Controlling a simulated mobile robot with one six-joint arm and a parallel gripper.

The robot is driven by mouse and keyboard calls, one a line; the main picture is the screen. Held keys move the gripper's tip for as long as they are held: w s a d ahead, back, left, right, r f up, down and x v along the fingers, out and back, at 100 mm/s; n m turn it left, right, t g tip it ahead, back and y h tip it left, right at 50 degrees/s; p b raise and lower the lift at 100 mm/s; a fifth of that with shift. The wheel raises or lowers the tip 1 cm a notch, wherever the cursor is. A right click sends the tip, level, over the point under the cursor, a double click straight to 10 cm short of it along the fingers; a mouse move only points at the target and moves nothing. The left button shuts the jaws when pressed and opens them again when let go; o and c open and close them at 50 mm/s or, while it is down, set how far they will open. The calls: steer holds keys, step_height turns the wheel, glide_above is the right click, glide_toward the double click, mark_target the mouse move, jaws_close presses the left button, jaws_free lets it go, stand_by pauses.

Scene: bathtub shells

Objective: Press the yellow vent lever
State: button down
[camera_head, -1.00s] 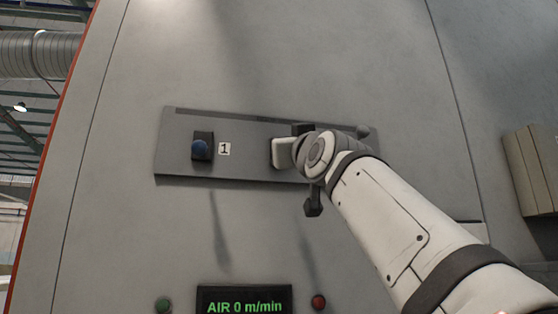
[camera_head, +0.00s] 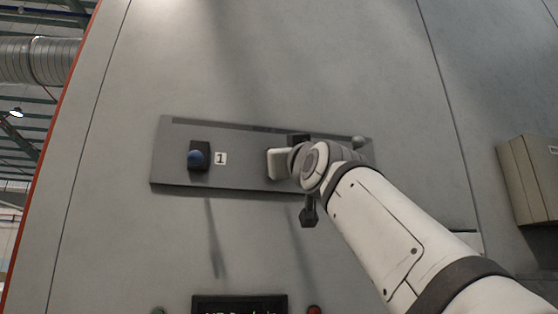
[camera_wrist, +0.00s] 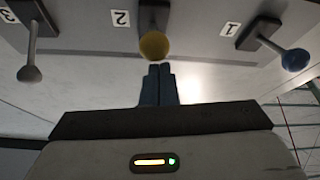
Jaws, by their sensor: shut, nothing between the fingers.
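The yellow vent lever's ball knob (camera_wrist: 155,46) is in the upper middle of the wrist view, beside the label 2. My gripper (camera_wrist: 160,68) has its two dark fingers together, with the tips just below the yellow ball in the picture. The tips look very close to the ball; I cannot tell if they touch it. In the head view my gripper's fingers are hidden and its wrist (camera_head: 318,165) is in front of the panel (camera_head: 235,172). The yellow lever is hidden there behind my arm.
A blue-knobbed lever (camera_wrist: 295,60) labelled 1 is at the right of the wrist view. A grey-knobbed lever (camera_wrist: 30,73) labelled 3 is at the left. In the head view a dark display (camera_head: 240,305) is cut off at the bottom edge, below the panel.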

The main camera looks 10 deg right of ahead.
steer(key=a+f+b+v, duration=0.1)
steer(key=b+v, duration=0.3)
steer(key=v, duration=0.5)
steer(key=shift+d+f+y+b, duration=0.15)
steer(key=shift+d+y+b, duration=0.05)
steer(key=shift+y+b, duration=0.15)
steer(key=w+f+m+g+h+p, duration=0.1)
steer(key=w+f+g+p, duration=0.15)
steer(key=f, duration=0.85)
steer(key=w+f+g+p, duration=0.15)
steer(key=f+g, duration=0.25)
steer(key=f, duration=0.7)
steer(key=w+f+m+g+h+p, duration=0.1)
steer(key=w+f+g, duration=0.25)
steer(key=f, duration=0.65)
steer(key=s+d+f+g+p, duration=0.1)
steer(key=s+f+g, duration=0.2)
steer(key=s+f, duration=0.3)
steer(key=s+d+f+m+g+h+p, duration=0.1)
steer(key=s+f+g, duration=0.3)
steer(key=f, duration=0.9)
steer(key=s+d+f+m+g+h+p, duration=0.1)
steer(key=s+f+g+p, duration=0.1)
steer(key=s+f, duration=0.6)
step_height(320, 180, down, 3)
steer(key=shift+s+d+r+g, duration=0.15)
steer(key=shift+s+d+g, duration=0.2)
steer(key=shift+g, duration=0.45)
